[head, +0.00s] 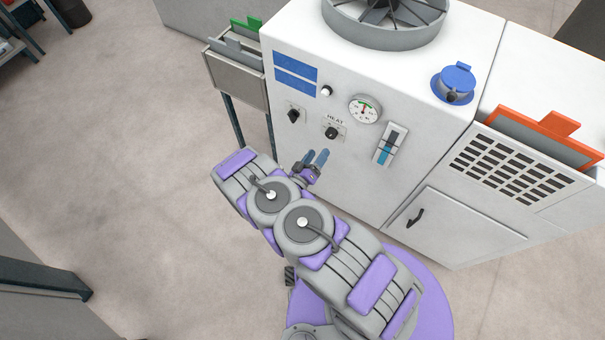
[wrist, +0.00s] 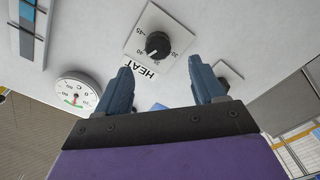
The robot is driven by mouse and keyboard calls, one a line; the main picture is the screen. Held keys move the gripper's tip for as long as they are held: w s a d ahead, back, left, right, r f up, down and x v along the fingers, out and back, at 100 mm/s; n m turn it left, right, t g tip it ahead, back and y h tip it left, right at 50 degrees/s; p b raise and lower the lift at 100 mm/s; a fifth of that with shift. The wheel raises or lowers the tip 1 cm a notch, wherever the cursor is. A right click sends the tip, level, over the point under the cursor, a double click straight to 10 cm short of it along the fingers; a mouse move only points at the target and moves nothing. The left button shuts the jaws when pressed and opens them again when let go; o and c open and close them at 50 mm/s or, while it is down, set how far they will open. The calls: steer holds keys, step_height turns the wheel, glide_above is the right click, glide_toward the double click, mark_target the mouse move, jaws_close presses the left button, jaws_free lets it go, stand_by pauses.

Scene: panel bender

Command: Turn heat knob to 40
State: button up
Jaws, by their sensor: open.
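In the wrist view the plate appears turned over, with small numbers around the knob. I cannot clearly read which number the pointer faces. My gripper (head: 316,157) is open and empty, just below and left of the knob in the head view. In the wrist view my gripper (wrist: 163,68) has its blue fingers spread, with the knob beyond the gap between the tips, apart from them.
A second black knob (head: 293,115) sits left of the heat knob. A round gauge (head: 364,109) and a blue level indicator (head: 390,145) are to the right. A white button (head: 326,91) is above.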

steer(key=v, duration=0.9)
steer(key=shift+p, duration=0.45)
steer(key=shift+a, duration=0.15)
